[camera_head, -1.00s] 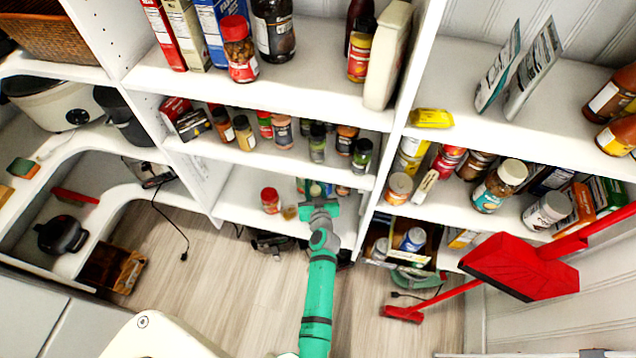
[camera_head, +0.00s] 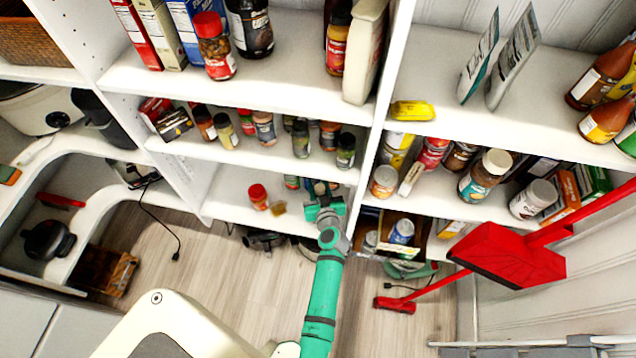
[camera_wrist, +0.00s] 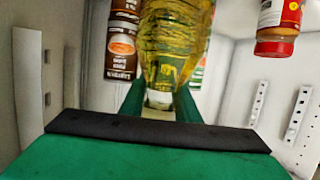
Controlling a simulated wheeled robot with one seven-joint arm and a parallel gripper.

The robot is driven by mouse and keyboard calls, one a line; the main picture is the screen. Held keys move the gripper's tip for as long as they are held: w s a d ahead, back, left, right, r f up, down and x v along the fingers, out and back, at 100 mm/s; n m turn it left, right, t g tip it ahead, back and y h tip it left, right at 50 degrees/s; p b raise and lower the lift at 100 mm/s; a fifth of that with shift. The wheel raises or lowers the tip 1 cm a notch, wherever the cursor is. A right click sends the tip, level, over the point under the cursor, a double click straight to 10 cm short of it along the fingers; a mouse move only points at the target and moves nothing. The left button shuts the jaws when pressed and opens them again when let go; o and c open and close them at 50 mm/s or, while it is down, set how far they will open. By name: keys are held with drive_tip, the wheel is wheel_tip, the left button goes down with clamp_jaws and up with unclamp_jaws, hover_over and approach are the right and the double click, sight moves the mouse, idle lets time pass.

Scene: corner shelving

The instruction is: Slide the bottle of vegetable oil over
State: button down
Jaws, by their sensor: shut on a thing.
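The bottle of vegetable oil (camera_wrist: 172,45) fills the upper middle of the wrist view, clear with yellow oil and a patterned label. It appears upside down there, with its pale cap end toward my gripper. My gripper (camera_wrist: 160,104) has its green fingers on either side of the bottle's neck end, shut on it. In the head view my gripper (camera_head: 325,208) is at the front of the low middle shelf (camera_head: 232,203), near its right end. The bottle is mostly hidden there behind my gripper.
A brown can (camera_wrist: 122,40) stands close beside the bottle in the wrist view. A red-lidded jar (camera_head: 258,196) and a small tan jar (camera_head: 279,209) stand left of my gripper. A white upright divider (camera_head: 372,140) bounds the shelf on the right. Another shelf is close above.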

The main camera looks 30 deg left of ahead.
drive_tip(key=shift+s+d+f, duration=0.1)
drive_tip(key=shift+d+f, duration=0.15)
drive_tip(key=shift+f, duration=0.15)
drive_tip(key=c, duration=1.6)
unclamp_jaws()
drive_tip(key=o, duration=0.3)
drive_tip(key=shift+o, duration=0.2)
drive_tip(key=shift+a+r, duration=0.1)
drive_tip(key=shift+r, duration=0.1)
drive_tip(key=shift+r, duration=0.1)
drive_tip(key=v, duration=1)
drive_tip(key=shift+s+d, duration=0.2)
drive_tip(key=shift+r, duration=0.1)
